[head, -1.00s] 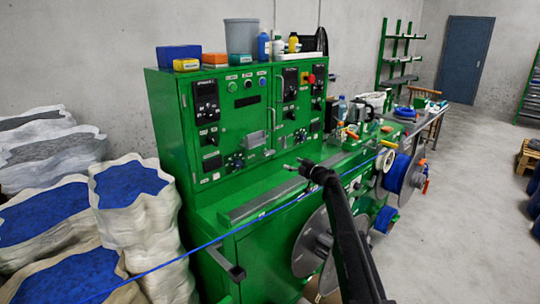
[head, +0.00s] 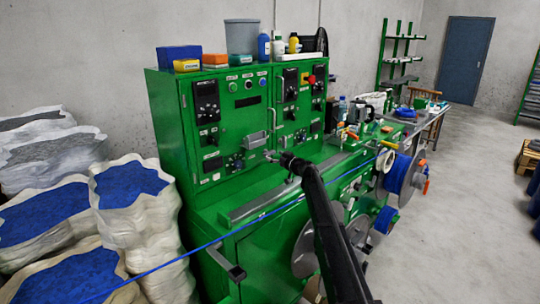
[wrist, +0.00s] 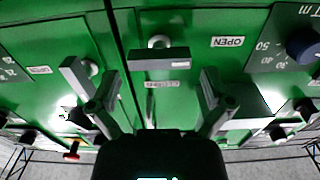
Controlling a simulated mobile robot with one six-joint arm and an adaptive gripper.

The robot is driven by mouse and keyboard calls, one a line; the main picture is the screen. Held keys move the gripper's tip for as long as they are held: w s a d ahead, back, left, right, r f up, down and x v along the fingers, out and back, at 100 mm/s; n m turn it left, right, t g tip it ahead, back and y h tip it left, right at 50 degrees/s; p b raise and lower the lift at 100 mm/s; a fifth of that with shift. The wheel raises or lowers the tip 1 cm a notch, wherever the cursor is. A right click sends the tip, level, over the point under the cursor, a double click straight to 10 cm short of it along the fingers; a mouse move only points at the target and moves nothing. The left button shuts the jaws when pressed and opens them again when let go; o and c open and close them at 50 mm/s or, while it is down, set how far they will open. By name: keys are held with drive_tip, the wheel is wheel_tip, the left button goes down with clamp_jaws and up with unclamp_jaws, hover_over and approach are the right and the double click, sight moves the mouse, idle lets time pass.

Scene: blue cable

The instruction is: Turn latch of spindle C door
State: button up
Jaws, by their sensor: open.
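In the wrist view, a dark grey latch bar (wrist: 159,59) lies level across the green panel below its round pivot. An upside-down OPEN label (wrist: 228,42) is to its right and a CLOSED label (wrist: 160,84) is below it. A second, tilted grey latch (wrist: 76,76) is to the left, across a dark door seam. I cannot read which latch belongs to spindle C. My gripper (wrist: 160,97) is open and empty, its fingers spread either side of the CLOSED label, apart from the level bar. In the head view my gripper (head: 271,157) is at the cabinet's lower front.
The green cabinet (head: 220,194) carries dials, switches and door handles. A blue cable (head: 165,262) runs along its front towards reels (head: 398,172) at the right. Sacks of blue granules (head: 135,182) stand at the left.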

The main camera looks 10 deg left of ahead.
sight(271, 154)
drive_tip(key=shift+x, duration=1.6)
